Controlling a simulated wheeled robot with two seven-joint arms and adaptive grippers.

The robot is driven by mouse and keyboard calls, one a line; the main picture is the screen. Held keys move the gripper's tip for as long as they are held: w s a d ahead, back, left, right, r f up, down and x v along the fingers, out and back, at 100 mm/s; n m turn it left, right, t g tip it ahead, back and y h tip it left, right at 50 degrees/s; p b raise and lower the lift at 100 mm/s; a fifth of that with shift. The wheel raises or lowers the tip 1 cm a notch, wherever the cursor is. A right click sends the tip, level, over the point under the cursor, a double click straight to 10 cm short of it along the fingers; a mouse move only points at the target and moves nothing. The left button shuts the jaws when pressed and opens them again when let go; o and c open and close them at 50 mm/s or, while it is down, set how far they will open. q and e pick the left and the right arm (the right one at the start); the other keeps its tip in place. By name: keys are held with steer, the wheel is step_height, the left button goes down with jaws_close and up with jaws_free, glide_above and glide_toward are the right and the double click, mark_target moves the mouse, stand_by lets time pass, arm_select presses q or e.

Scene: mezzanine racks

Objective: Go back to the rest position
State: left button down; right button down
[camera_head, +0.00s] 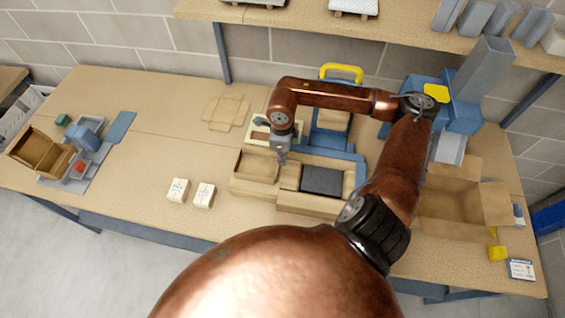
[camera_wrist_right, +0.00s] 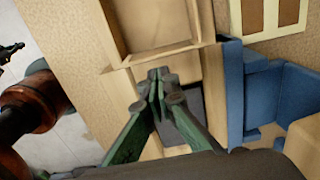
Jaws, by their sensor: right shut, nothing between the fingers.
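My right gripper (camera_head: 282,158) points down over the wooden tray near the middle of the bench. In the wrist view its two green-and-grey fingers (camera_wrist_right: 163,88) are shut with nothing between them. The wooden tray (camera_head: 300,203) has an empty compartment at left and a dark grey flat piece (camera_head: 321,180) at right. The fingertips are above the divider between these two; the exact height is hard to tell. I cannot make out my left gripper; a small dark part at the wrist view's left edge is unclear.
A blue fixture (camera_head: 328,140) with a yellow handle (camera_head: 342,72) stands behind the tray. Two white blocks (camera_head: 191,193) sit left of it. An open cardboard box (camera_head: 463,207) is at right, beside my arm. A shelf (camera_head: 400,27) overhangs the back.

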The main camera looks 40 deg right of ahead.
steer(key=shift+r, duration=0.95)
